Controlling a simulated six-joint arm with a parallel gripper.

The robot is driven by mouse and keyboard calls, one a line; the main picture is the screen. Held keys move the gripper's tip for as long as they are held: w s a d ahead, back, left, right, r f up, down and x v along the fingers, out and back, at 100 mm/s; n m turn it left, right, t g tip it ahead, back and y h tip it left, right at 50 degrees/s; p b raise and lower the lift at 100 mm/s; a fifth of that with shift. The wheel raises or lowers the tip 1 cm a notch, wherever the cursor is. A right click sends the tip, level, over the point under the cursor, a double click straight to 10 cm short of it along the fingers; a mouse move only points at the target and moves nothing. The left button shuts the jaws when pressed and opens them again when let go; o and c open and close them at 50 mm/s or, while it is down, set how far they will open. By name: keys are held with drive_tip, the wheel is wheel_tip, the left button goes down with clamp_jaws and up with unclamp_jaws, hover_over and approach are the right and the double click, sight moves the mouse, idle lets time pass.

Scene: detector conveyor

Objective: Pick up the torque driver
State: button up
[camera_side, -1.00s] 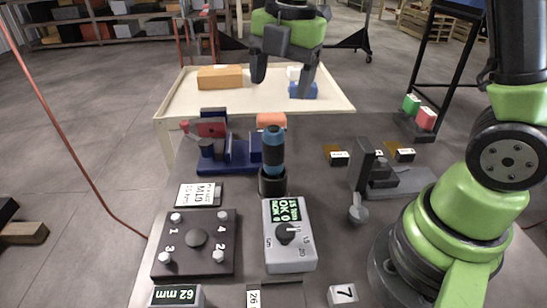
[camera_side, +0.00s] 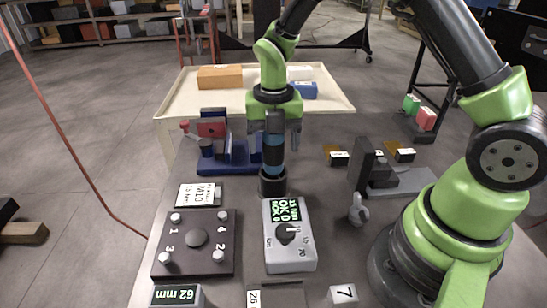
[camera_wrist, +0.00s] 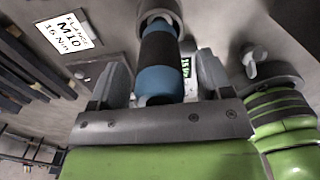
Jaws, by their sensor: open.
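The torque driver (camera_side: 273,155) is blue and black and stands upright in a dark round holder (camera_side: 272,184) in the side view. My gripper (camera_side: 274,143) has come down over it from above, with one finger beyond each side of the driver. The jaws are open. In the wrist view the driver (camera_wrist: 160,65) lies between the fingers, its blue end close to the palm. Its lower end is hidden in the holder.
A grey box with a dial and green display (camera_side: 289,235) stands in front of the holder. A black plate with numbered studs (camera_side: 197,245) is front left. A blue vise (camera_side: 222,160) stands close behind left. A dark stand (camera_side: 367,165) is to the right.

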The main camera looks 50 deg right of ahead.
drive_tip(key=shift+f, duration=0.65)
clamp_jaws()
drive_tip(key=shift+r, duration=0.15)
wheel_tip(320, 180, up, 17)
drive_tip(key=shift+r, duration=0.15)
idle(0.6)
